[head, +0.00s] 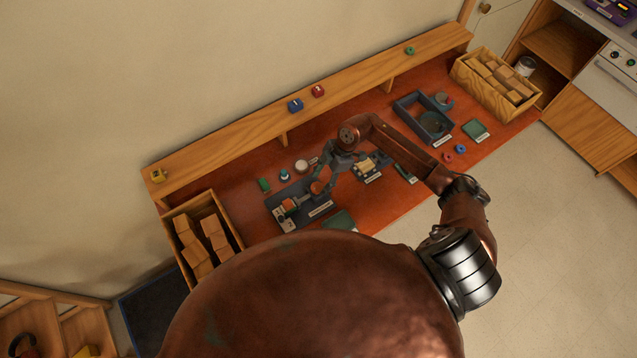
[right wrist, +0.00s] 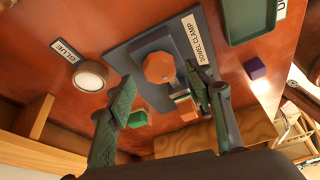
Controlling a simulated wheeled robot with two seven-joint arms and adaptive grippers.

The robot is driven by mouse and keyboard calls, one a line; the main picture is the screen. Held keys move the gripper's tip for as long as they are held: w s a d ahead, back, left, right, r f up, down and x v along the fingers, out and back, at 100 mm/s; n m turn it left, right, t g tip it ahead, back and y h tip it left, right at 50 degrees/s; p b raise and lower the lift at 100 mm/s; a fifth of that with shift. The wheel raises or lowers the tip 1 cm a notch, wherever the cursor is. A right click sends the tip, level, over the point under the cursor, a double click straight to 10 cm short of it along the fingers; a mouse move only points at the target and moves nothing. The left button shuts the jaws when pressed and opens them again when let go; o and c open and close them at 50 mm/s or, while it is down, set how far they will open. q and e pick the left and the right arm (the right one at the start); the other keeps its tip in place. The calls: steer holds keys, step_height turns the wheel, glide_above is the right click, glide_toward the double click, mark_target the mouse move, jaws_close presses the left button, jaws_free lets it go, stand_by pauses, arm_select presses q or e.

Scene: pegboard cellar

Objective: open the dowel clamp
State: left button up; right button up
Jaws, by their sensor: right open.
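The dowel clamp (head: 290,208) lies on the red-brown bench, near its left end, on a dark base plate. In the right wrist view, its "DOWEL CLAMP" label (right wrist: 194,40) and an orange faceted knob (right wrist: 158,67) show. Pale and orange parts (right wrist: 186,106) lie beside the knob. My right gripper (head: 326,178) is above the clamp's right end. Its fingers are apart, one to each side of the knob in the right wrist view (right wrist: 160,85). Whether they touch it I cannot tell. My left gripper is not in view.
A glue pot (right wrist: 90,76) stands near the clamp. A wooden crate of blocks (head: 182,208) is at the bench's left end, another (head: 462,82) at the right. A dark tray (head: 405,110) and a back shelf (head: 230,143) with small blocks also show.

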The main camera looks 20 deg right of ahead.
mark_target(317, 188)
steer(key=shift+x, duration=1.3)
steer(key=shift+c, duration=0.4)
steer(key=c, duration=1)
steer(key=shift+c, duration=0.2)
